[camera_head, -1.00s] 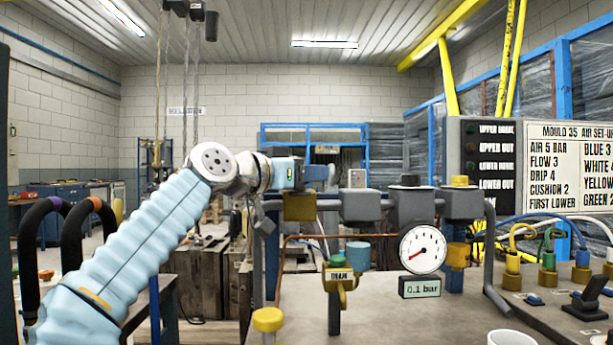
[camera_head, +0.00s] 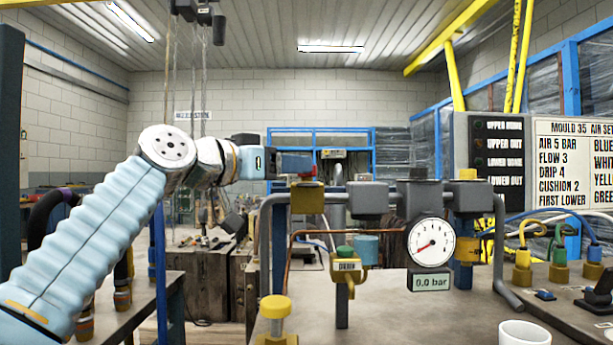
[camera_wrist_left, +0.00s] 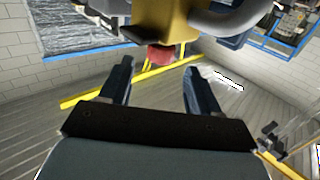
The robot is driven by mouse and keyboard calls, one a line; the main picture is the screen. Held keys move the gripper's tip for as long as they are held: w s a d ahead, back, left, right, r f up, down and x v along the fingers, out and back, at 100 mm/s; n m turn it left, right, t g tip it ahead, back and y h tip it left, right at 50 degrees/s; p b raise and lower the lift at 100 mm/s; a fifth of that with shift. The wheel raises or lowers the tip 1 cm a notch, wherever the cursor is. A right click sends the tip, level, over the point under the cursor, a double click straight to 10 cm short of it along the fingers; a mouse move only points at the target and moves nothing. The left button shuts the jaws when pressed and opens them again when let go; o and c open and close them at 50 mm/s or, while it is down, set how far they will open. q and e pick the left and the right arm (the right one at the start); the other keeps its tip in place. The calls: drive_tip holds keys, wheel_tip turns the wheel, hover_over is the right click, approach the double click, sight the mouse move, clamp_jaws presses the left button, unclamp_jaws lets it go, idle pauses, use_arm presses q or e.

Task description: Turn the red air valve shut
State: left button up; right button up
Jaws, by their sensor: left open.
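The red air valve shows in the left wrist view as a red knob (camera_wrist_left: 160,54) under a brass valve body (camera_wrist_left: 163,22). In the head view the brass body (camera_head: 307,198) sits at the left end of the grey pipe manifold; the red part is mostly hidden there by my gripper. My left gripper (camera_head: 294,163) is at the valve, just above the brass body. In the left wrist view its two fingers (camera_wrist_left: 158,82) are open, with the knob beyond and between their tips, seemingly apart from them. My right gripper is not in view.
A round gauge (camera_head: 431,243) stands over a display (camera_head: 431,281) reading 0.0 bar. A green-topped drain valve (camera_head: 346,262), a yellow knob (camera_head: 275,308) and a white mug (camera_head: 523,333) are on the bench. Coloured hoses (camera_head: 535,232) are at the right.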

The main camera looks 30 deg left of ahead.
use_arm(q)
drive_tip(key=v, duration=0.6)
drive_tip(key=shift+s+b, duration=0.2)
drive_tip(key=shift+b, duration=0.25)
